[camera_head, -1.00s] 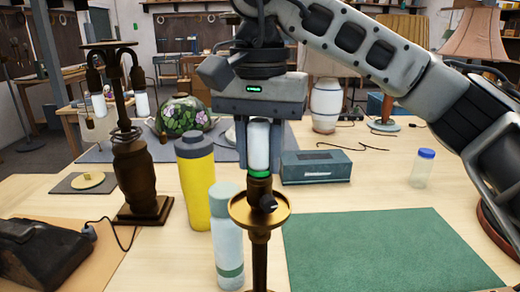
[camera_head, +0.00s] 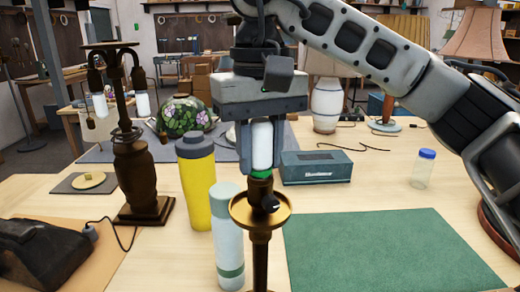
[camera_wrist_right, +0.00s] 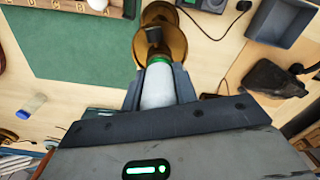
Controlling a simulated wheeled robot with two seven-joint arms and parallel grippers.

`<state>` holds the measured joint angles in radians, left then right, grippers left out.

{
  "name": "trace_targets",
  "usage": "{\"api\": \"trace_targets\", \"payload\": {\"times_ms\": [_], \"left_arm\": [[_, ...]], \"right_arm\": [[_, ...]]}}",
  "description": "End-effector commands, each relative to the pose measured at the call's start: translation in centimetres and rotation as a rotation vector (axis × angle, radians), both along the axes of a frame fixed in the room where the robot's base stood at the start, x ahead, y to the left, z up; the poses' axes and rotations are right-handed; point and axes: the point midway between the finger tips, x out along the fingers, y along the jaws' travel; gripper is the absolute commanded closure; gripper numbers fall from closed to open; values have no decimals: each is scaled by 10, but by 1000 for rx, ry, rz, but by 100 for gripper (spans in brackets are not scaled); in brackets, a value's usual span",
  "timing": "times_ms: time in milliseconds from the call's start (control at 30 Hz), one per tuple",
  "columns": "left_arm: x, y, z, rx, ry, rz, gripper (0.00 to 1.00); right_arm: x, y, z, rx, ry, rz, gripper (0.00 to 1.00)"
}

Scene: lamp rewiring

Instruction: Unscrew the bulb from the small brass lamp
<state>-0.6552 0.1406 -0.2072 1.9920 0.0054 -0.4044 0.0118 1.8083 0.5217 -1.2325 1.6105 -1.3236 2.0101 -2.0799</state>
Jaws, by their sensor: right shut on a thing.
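The small brass lamp (camera_head: 260,212) stands upright at the front middle of the table, with a round brass dish and a dark knob below its socket. A white bulb (camera_head: 262,144) with a green base ring sits at the top of the lamp's socket. My right gripper (camera_head: 261,160) points straight down from above, its two fingers shut on the bulb from both sides. In the right wrist view the bulb (camera_wrist_right: 157,88) lies between the fingers, with the brass lamp (camera_wrist_right: 162,35) beyond it. My left gripper does not show.
A yellow bottle (camera_head: 198,185) and a pale bottle (camera_head: 227,235) stand close left of the lamp. A dark ornate lamp (camera_head: 138,180) stands farther left. A grey box (camera_head: 316,167) is behind right. The green mat (camera_head: 390,250) is bare at right.

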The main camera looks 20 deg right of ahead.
Motion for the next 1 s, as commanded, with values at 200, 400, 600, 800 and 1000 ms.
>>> {"api": "trace_targets", "payload": {"times_ms": [200, 400, 600, 800, 1000], "left_arm": [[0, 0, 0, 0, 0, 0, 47], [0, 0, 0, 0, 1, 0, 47], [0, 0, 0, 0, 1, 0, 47], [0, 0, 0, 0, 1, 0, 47], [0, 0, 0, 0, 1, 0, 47]], "right_arm": [[0, 0, 0, 0, 0, 189, 95], [0, 0, 5, -1, -2, 185, 95], [0, 0, 15, -1, -2, 183, 95], [0, 0, 21, -1, -1, 183, 95], [0, 0, 36, -2, -2, 183, 95]]}}
